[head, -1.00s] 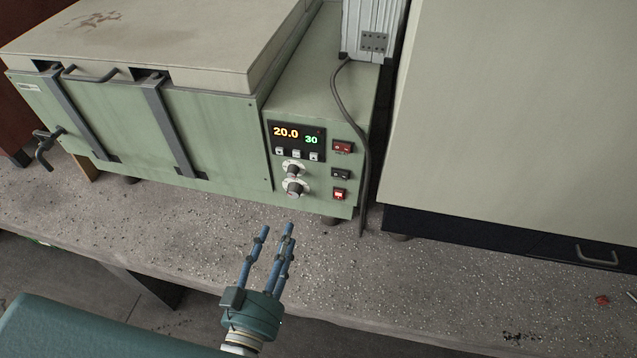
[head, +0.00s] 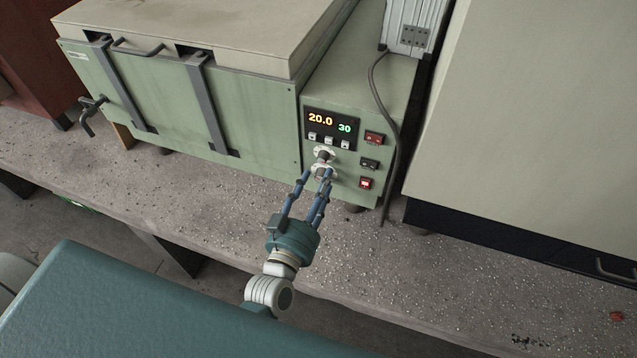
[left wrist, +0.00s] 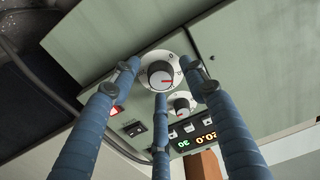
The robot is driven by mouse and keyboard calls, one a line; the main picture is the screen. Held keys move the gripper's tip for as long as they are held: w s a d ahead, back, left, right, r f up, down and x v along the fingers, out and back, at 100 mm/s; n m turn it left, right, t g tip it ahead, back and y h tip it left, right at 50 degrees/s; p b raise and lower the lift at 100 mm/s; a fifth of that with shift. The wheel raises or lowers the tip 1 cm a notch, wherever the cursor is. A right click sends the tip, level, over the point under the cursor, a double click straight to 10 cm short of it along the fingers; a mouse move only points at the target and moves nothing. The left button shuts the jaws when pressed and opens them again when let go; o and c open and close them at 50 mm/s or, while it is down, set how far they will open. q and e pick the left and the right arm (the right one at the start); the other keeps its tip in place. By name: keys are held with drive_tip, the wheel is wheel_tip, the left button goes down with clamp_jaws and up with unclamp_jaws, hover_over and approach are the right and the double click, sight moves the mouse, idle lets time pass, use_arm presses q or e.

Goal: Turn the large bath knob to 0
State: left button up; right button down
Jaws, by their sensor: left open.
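My right gripper is not in view.
A smaller knob (left wrist: 181,105) sits close by, above the large one in the head view. The display (head: 331,124) reads 20.0 and 30. Switches (head: 366,183) line the panel's right, and a cable (head: 385,120) hangs beside it.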

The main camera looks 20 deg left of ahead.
use_arm(q)
drive_tip(key=shift+c, duration=0.2)
clamp_jaws()
drive_tip(key=shift+n, duration=0.3)
drive_tip(key=shift+s+d+f+n+p, duration=0.1)
drive_tip(key=shift+n+p, duration=0.35)
drive_tip(key=shift+n, duration=2.35)
drive_tip(key=shift+d+f+n+p, duration=0.1)
drive_tip(key=shift+n+p, duration=0.35)
drive_tip(key=shift+n, duration=2.35)
